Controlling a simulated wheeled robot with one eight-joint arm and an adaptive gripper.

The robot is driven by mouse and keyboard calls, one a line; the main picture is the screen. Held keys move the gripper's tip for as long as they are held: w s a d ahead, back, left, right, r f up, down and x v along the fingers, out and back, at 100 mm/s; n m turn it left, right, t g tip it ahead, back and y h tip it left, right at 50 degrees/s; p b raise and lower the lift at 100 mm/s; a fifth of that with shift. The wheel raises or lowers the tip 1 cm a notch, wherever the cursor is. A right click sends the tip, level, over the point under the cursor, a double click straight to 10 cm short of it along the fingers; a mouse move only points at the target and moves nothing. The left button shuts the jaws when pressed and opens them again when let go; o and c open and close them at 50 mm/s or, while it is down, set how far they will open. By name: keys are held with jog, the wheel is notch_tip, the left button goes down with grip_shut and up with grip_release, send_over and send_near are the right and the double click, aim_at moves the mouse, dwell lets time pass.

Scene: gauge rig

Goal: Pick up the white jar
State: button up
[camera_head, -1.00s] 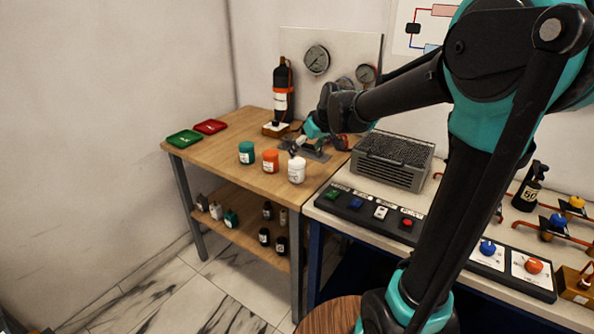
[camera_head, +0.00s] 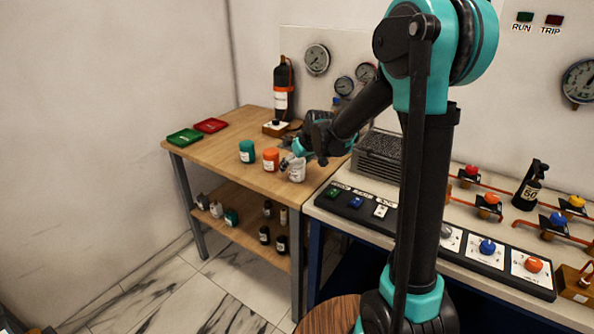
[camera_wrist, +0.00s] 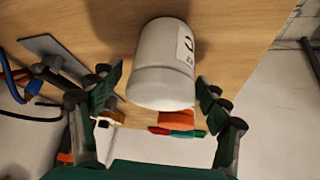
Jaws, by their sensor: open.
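The white jar (camera_head: 297,171) stands upright near the front right corner of the wooden table (camera_head: 220,140), to the right of an orange jar (camera_head: 270,160) and a teal jar (camera_head: 247,152). My gripper (camera_head: 290,164) is at the white jar and partly covers it. In the wrist view the white jar (camera_wrist: 163,65), with a label on its side, lies between the two spread fingers of my gripper (camera_wrist: 158,92). Gaps show beside it, and the fingers do not appear to close on it. The orange jar (camera_wrist: 178,118) shows beyond it.
A green tray (camera_head: 184,137) and a red tray (camera_head: 210,126) lie at the table's far left. A black bottle (camera_head: 283,88) stands at the back. A switch panel (camera_head: 356,203) and a grey mesh-topped box (camera_head: 378,153) are to the right. Several small bottles stand on the lower shelf.

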jog(key=shift+x, duration=0.75)
jog(key=c, duration=1.5)
